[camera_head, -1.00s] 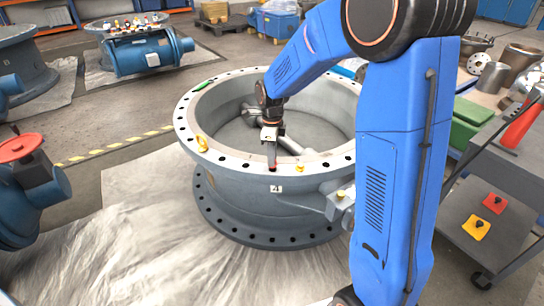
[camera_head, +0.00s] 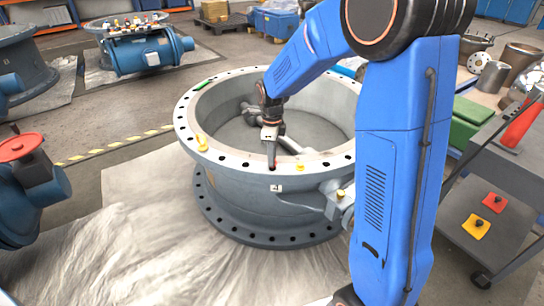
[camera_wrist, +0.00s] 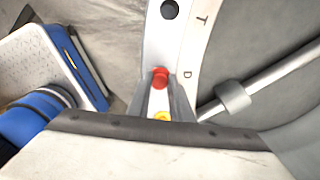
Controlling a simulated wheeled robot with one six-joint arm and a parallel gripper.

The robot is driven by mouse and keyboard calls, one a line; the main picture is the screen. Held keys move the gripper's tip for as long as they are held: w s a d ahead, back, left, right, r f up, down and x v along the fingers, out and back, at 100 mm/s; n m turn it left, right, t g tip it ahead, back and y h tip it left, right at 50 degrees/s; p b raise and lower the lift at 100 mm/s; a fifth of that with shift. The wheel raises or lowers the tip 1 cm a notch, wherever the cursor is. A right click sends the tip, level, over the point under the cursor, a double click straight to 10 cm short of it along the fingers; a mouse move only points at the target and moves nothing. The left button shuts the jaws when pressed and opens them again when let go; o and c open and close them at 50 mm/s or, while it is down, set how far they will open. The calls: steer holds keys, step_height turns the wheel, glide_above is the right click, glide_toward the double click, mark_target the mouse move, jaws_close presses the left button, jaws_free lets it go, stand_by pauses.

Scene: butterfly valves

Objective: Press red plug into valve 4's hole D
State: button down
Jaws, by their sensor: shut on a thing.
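Valve 4 (camera_head: 240,187) is the large grey ring body in the middle, with a white "4" label (camera_head: 276,188) on its near side. My gripper (camera_head: 272,165) points down at the near part of its flange, just above the label. In the wrist view my gripper (camera_wrist: 161,84) is shut on the red plug (camera_wrist: 159,76), which lies between the fingertips. The letter D (camera_wrist: 187,75) is printed on the flange beside the plug. The hole beneath is hidden, and I cannot tell how deep the plug sits.
A yellow plug (camera_head: 300,167) stands on the flange just right of my gripper; a yellow piece (camera_head: 202,143) and a green piece (camera_head: 203,85) are farther left. An open hole (camera_wrist: 169,9) shows near the letter T. A grey cart (camera_head: 505,165) stands at right.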

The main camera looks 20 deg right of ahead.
steer(key=shift+f, duration=1.15)
stand_by(0.8)
steer(key=c, duration=1)
jaws_free()
steer(key=shift+r, duration=3)
